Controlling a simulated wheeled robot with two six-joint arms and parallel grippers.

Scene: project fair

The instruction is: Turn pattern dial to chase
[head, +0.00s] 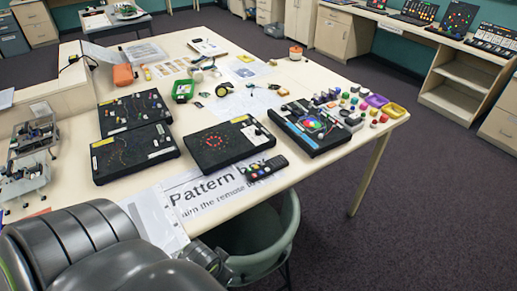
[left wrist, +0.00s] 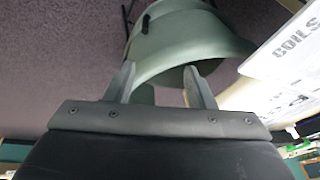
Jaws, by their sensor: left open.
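A black box with a ring of red lights (head: 215,143) lies flat near the front edge of the table, behind the "Pattern box" sign (head: 215,190). Small pale and dark parts show along its upper right side; I cannot make out the pattern dial or its setting. A dark remote with coloured buttons (head: 266,168) lies in front of the box. My left gripper (head: 217,265) is low in front of the table edge, by the green chair, apart from the box. In the left wrist view its two fingers (left wrist: 160,70) are spread and empty. My right gripper is not in view.
A green chair (head: 262,236) stands at the table front, and its shell (left wrist: 190,35) is beyond my left fingers. Other black boards (head: 134,152) lie left of the box; one with a coloured disc (head: 335,139) lies right. A "COILS" sheet (left wrist: 290,65) shows in the wrist view.

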